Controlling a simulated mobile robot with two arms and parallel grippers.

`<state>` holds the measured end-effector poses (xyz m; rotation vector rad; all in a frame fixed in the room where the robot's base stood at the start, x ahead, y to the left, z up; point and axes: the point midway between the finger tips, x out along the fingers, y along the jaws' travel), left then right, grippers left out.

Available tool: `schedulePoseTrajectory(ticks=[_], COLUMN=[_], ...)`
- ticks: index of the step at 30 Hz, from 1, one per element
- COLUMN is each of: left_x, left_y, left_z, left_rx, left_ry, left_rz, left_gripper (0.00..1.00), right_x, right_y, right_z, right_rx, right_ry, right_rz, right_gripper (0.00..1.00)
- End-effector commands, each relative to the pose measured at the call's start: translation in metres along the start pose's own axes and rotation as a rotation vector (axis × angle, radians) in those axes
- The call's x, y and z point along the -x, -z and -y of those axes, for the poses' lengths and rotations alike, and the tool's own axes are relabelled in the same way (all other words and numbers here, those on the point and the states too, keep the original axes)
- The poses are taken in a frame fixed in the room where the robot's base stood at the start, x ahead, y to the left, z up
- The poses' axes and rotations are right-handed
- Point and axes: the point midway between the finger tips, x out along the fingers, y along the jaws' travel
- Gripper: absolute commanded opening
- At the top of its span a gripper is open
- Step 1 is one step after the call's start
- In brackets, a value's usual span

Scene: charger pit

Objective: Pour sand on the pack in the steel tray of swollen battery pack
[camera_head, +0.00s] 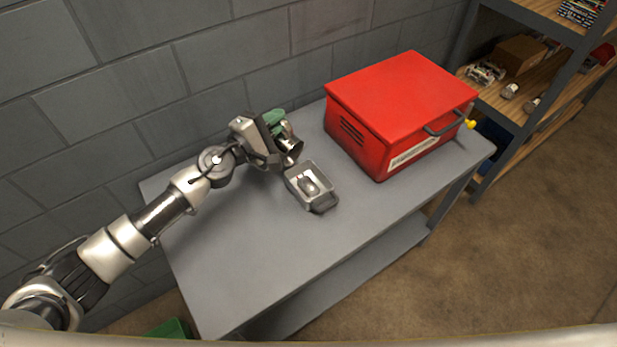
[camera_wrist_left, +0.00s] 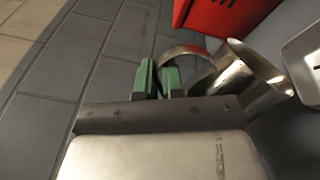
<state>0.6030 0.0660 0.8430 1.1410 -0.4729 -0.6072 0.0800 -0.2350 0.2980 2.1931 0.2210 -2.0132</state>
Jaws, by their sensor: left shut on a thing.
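My left gripper (camera_head: 275,124), with green fingers, is above the table just up and left of the tray. It is shut on the handle of a metal jug (camera_head: 290,147), which looks tilted, its mouth near the tray's upper left corner. In the left wrist view the green fingers (camera_wrist_left: 158,78) meet the curved handle of the jug (camera_wrist_left: 238,72), and part of the tray (camera_wrist_left: 292,58) shows at the right edge. I cannot make out any sand. My right gripper is out of view.
A big red metal box (camera_head: 400,100) with a dark handle stands on the table (camera_head: 250,255) right of the tray. A block wall (camera_head: 150,90) runs close behind. Shelves (camera_head: 510,105) with parts stand at the right. The table's front left is clear.

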Motion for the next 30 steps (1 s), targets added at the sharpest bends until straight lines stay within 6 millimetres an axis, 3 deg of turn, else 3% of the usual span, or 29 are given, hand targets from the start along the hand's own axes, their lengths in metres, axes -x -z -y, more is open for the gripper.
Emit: schedulePoseTrajectory(ticks=[30], left_x=[-0.001], left_y=[-0.013], left_z=[-0.004], left_rx=[-0.085], left_ry=[0.002], left_rz=[0.003], left_gripper=[0.00], right_x=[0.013], right_y=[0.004], right_z=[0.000], right_rx=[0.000], right_ry=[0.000], right_rz=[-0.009], right_gripper=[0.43])
